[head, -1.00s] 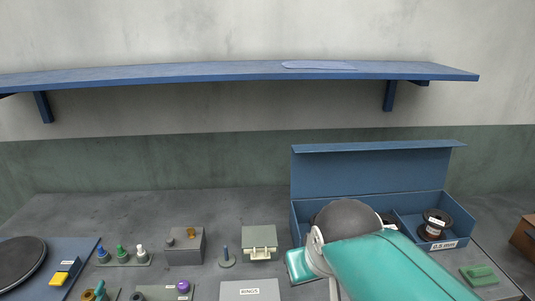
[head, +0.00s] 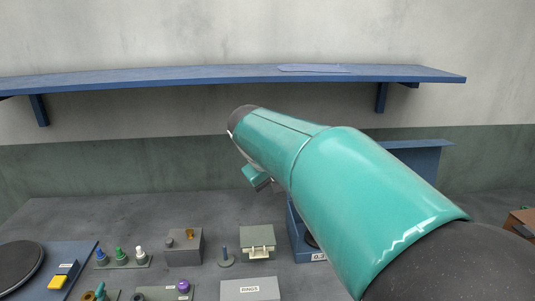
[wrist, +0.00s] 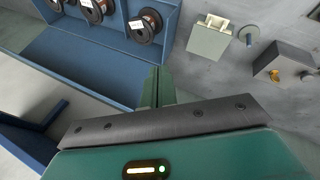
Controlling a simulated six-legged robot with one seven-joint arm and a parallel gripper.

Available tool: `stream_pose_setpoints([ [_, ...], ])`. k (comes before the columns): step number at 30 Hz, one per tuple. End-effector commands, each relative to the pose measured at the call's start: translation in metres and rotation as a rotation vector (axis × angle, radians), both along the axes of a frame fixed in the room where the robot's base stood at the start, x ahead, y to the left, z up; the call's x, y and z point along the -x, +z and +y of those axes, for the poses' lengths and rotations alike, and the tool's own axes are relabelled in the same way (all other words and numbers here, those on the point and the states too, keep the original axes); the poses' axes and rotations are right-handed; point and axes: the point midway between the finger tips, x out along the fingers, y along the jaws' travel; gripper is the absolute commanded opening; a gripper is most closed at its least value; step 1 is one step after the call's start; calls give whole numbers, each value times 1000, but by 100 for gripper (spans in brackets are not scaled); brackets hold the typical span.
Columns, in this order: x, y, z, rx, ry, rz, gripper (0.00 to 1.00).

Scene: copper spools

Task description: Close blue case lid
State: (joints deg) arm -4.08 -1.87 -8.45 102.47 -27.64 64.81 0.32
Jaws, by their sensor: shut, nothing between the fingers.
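The blue case (head: 300,240) stands open at the right of the bench, mostly hidden behind my arm in the head view. Its lid (head: 420,160) stands raised at the back; only its right part shows there. In the wrist view the open lid (wrist: 85,65) lies below the case's compartments, which hold copper spools (wrist: 145,25). My gripper (wrist: 155,75) is shut and empty. In the wrist view its fingertips appear beside the end of the lid near the grey box; I cannot tell whether they touch it.
A blue wall shelf (head: 200,82) runs above the bench, and a blue structure shows lower left in the wrist view (wrist: 30,140). Left of the case stand a grey-green box (head: 257,240), a grey box (head: 184,250) and a RINGS box (head: 250,290). The back left bench is clear.

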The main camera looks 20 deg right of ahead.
Motion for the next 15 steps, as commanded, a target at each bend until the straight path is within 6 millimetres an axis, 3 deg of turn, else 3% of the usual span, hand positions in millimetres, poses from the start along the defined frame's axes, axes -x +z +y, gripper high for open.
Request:
stream_pose_setpoints([
  [1,-19,-2,-9,43,-8,23,0],
  [6,-75,-1,-38,206,-36,85,0],
  [15,-166,-11,-67,523,-78,177,0],
])
